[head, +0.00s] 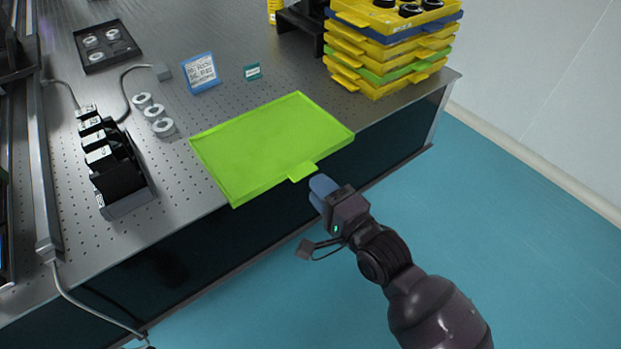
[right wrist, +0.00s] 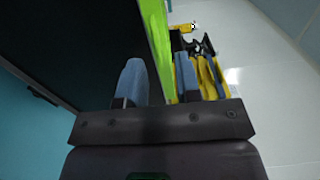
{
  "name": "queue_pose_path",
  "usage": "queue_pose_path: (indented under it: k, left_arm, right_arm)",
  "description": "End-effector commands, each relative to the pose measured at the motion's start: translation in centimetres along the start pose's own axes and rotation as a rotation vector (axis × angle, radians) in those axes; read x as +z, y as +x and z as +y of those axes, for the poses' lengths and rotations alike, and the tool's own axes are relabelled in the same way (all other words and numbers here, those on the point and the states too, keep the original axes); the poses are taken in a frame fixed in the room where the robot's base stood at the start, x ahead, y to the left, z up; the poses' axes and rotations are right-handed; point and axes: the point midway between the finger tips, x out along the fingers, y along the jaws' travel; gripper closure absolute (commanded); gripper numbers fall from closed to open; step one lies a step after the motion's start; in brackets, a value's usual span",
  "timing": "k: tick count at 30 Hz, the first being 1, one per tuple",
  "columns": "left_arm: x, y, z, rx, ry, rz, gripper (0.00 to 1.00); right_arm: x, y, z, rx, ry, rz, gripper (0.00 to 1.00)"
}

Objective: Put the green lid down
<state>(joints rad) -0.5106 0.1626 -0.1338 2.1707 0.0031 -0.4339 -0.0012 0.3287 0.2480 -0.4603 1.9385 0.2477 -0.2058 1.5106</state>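The green lid (head: 265,145), a flat rectangular tray-like piece with a raised rim and a front tab (head: 302,172), lies level at the front edge of the perforated metal table. I cannot tell whether it touches the table all over. My right gripper (head: 322,187) is just off the table edge, beside the tab. In the right wrist view my right gripper (right wrist: 160,85) has its two blue fingers apart, and the lid's green edge (right wrist: 157,35) shows between them, close to the right finger. I see no clear grip on it. My left gripper is out of view.
A stack of yellow, blue and green trays (head: 385,60) stands right of the lid. Several metal rings (head: 154,113) and a black holder (head: 118,175) stand to the left.

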Motion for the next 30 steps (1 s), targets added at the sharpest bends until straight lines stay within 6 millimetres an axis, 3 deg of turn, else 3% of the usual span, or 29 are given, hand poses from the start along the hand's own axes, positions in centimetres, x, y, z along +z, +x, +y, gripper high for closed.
queue_pose_path:
  k: [6,12,26,30]
  left_arm:
    - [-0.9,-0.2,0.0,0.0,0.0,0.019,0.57]
    - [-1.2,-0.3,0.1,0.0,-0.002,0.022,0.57]
    - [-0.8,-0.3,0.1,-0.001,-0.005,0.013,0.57]
    - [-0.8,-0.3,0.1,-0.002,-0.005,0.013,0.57]
  right_arm:
    - [0.0,-4.1,-0.2,0.0,-0.002,0.0,0.69]
    - [0.0,-6.7,-0.1,0.0,-0.002,0.0,0.69]
    - [0.0,-7.9,0.1,0.004,-0.005,0.002,0.69]
    - [-0.5,-9.3,1.4,0.047,-0.096,0.037,0.69]
